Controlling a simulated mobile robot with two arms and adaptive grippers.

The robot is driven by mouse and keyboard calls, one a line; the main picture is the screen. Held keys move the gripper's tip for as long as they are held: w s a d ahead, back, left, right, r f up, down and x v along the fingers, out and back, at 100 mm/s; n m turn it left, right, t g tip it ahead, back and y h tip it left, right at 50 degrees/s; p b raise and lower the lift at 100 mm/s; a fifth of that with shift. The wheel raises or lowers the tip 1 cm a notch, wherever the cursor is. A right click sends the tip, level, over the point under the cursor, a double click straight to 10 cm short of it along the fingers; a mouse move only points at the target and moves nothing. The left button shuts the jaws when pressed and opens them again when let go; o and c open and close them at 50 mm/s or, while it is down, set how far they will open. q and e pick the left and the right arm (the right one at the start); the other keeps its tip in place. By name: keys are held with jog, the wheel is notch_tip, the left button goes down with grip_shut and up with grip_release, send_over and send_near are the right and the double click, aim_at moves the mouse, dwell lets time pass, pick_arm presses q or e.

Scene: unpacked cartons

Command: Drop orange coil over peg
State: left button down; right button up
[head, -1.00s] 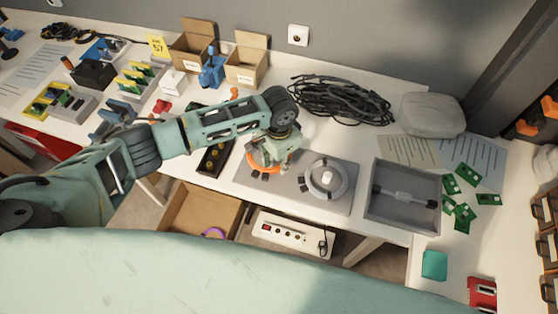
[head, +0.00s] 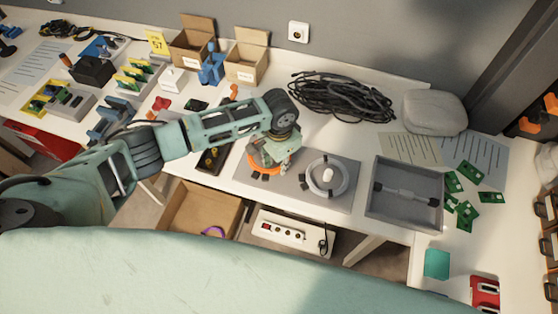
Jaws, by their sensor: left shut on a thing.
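The orange coil (head: 263,168) is at the left end of a grey plate (head: 297,190), under my left gripper (head: 267,160). My left gripper points down and is shut on the coil; the fingers partly hide it. I cannot tell whether the coil touches the plate. The peg (head: 328,175) is a short white post on the right part of the plate, to the right of my gripper. A light grey ring (head: 343,187) with dark clips lies around the peg. My right gripper is not in view.
A grey tray (head: 404,222) with a grey rod-like part stands just right of the plate. A black cable bundle (head: 340,98) lies behind. Green circuit boards (head: 467,215) lie at the right.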

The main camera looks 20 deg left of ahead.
pick_arm(q)
jog(key=shift+f+b, duration=0.85)
jog(key=shift+f, duration=0.85)
jog(key=c, duration=1.4)
grip_release()
jog(key=shift+o, duration=0.6)
notch_tip(320, 180, up, 12)
jog(key=shift+r, duration=0.1)
